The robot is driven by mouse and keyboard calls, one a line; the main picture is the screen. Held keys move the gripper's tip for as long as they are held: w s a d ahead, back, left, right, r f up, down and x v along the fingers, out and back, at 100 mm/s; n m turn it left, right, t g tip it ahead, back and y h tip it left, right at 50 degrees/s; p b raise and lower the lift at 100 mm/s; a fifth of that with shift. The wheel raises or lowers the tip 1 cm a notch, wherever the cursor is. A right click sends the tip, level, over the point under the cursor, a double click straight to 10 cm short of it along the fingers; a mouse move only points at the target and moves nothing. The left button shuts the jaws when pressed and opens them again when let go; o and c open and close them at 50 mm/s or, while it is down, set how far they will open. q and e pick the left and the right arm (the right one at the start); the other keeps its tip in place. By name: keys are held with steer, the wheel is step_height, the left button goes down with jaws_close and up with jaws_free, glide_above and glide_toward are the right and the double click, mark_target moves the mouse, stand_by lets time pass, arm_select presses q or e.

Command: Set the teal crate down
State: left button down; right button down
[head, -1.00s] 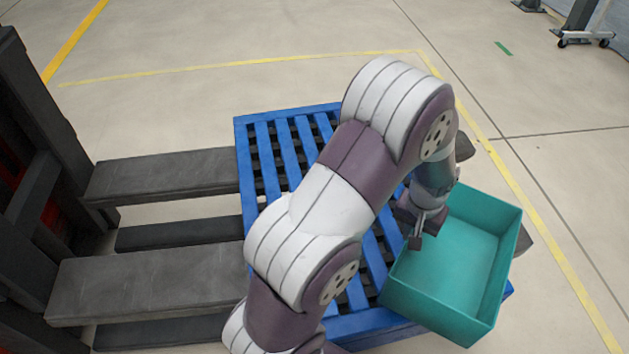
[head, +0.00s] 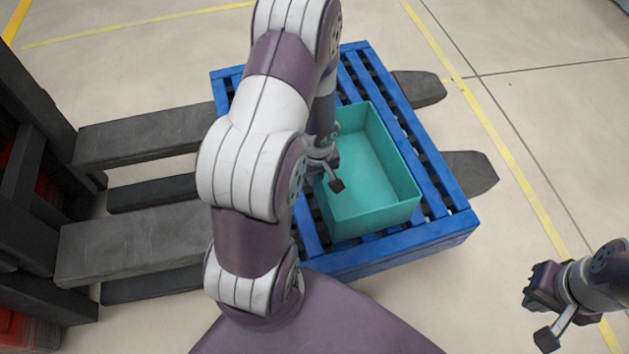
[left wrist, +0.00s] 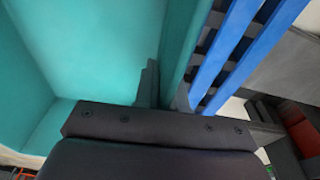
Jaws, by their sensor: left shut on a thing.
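The teal crate (head: 372,205) is open-topped and empty, upright over the blue slatted pallet (head: 455,230). In the head view it lies within the pallet's outline; I cannot tell whether its base touches the slats. My left gripper (head: 328,172) is shut on the crate's left wall, partly hidden by my own arm. In the left wrist view the crate wall (left wrist: 185,45) runs between the fingers, with the crate's inside to the left and blue slats to the right. My right gripper (head: 540,310) is at the lower right, away from the crate; its jaw gap is unclear.
The pallet rests on the dark forks (head: 140,135) of a forklift at the left. Fork tips (head: 470,172) stick out past the pallet's right side. Yellow lines (head: 480,115) mark the floor, which is clear to the right.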

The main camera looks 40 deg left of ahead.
arm_select(q)
steer(key=shift+f+b, duration=1.25)
steer(key=shift+f, duration=0.7)
steer(key=shift+f, duration=0.15)
steer(key=c, duration=1.2)
jaws_free()
steer(key=r+p, duration=0.2)
steer(key=r, duration=0.2)
steer(key=r+p, duration=0.3)
steer(key=r, duration=0.1)
steer(key=d+r+p, duration=0.1)
steer(key=r+p, duration=0.1)
steer(key=r, duration=0.2)
steer(key=shift+s+r+p, duration=0.1)
steer(key=shift+s+p, duration=0.3)
steer(key=s+d+r+m, duration=0.1)
steer(key=d+r+m, duration=0.2)
steer(key=r, duration=0.1)
steer(key=s+d+r+m, duration=0.2)
steer(key=d+r+m, duration=0.2)
steer(key=s+d+r+m+h, duration=0.1)
steer(key=s+d+r+m, duration=0.1)
steer(key=d+r+m, duration=0.1)
steer(key=shift+d+r+m+t, duration=0.3)
steer(key=shift+d+r+m, duration=0.1)
steer(key=shift+d+m, duration=0.15)
